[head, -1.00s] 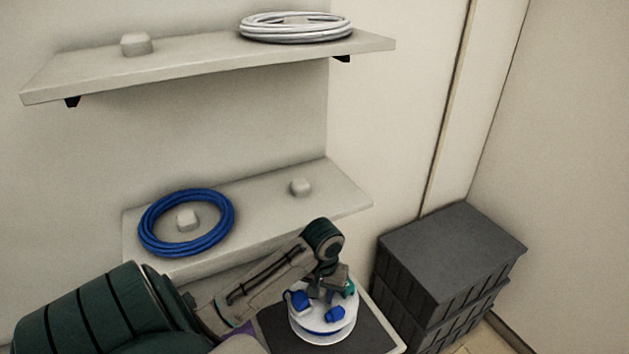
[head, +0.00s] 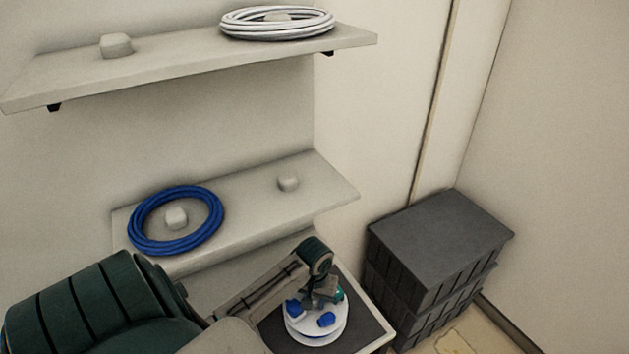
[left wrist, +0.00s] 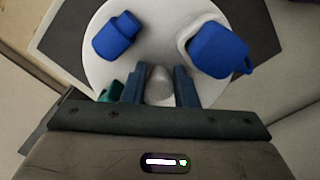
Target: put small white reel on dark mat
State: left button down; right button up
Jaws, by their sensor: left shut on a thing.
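The small white reel (head: 303,334) is a round white disc with two blue pieces on top, low in the head view. It also fills the upper middle of the left wrist view (left wrist: 159,30). My left gripper (head: 322,300) is shut on the reel's pale central knob, which shows between the fingers in the left wrist view (left wrist: 159,88). The dark mat (head: 366,322) lies on a pale-edged surface beneath the reel. I cannot tell whether the reel touches the mat. My right gripper is not in view.
A blue cable coil (head: 140,238) lies around a peg on the lower shelf (head: 255,215). A white coil (head: 277,34) is on the upper shelf (head: 180,62). Dark stacked crates (head: 440,245) stand right of the mat. Bare mat shows right of the reel.

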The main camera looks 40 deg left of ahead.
pick_arm(q)
jog(key=c, duration=1.1)
grip_release()
jog(key=shift+c, duration=0.2)
jog(key=shift+r, duration=0.25)
notch_tip(320, 180, up, 8)
jog(key=b, duration=0.2)
jog(key=shift+r+b, duration=0.1)
jog(key=shift+b, duration=0.3)
notch_tip(320, 180, up, 4)
jog(key=shift+f+p, duration=0.2)
jog(key=shift+p, duration=0.75)
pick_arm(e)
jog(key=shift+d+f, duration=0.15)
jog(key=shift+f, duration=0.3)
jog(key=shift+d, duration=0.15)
pick_arm(q)
jog(key=shift+f, duration=0.1)
